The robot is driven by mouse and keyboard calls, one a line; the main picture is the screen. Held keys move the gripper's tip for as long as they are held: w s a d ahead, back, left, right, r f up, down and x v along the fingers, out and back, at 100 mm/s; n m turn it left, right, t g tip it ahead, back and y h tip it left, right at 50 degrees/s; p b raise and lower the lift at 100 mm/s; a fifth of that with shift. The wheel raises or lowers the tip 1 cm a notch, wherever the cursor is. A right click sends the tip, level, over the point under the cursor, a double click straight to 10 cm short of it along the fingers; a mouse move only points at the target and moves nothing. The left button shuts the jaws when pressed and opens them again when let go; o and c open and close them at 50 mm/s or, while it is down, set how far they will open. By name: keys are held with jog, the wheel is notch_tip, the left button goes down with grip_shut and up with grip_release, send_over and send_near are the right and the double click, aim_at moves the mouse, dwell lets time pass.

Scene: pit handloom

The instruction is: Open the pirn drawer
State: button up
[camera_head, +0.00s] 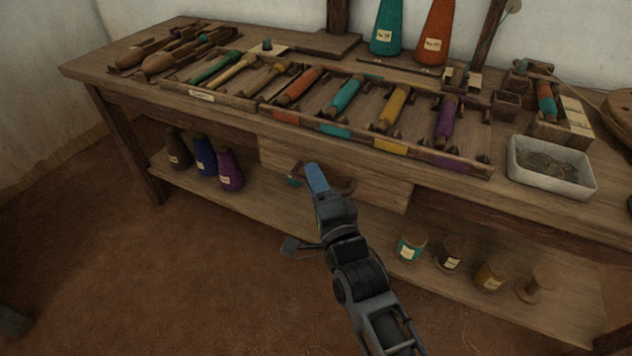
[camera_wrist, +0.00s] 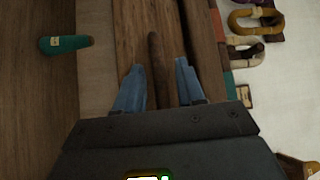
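The pirn drawer is a wide wooden front (camera_head: 385,190) under the bench top, and it looks flush with the frame. Its dark curved handle (camera_head: 350,187) shows on both sides of my gripper (camera_head: 314,170), which covers the middle. In the wrist view the handle is a dark bar (camera_wrist: 153,62) against the drawer's wood face (camera_wrist: 128,35). My gripper's two blue fingers (camera_wrist: 160,66) are apart, one on each side of the bar. A gap shows between the bar and each finger. Whether the fingertips reach the handle's full depth I cannot tell.
The bench top above holds a tray of coloured pirns (camera_head: 470,165), a white metal tray (camera_head: 555,185) and two tall cones. The lower shelf (camera_head: 250,210) carries dark cones (camera_head: 205,155) at left and several spools (camera_head: 410,247) at right.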

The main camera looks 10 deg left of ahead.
grip_shut()
dwell(0.6)
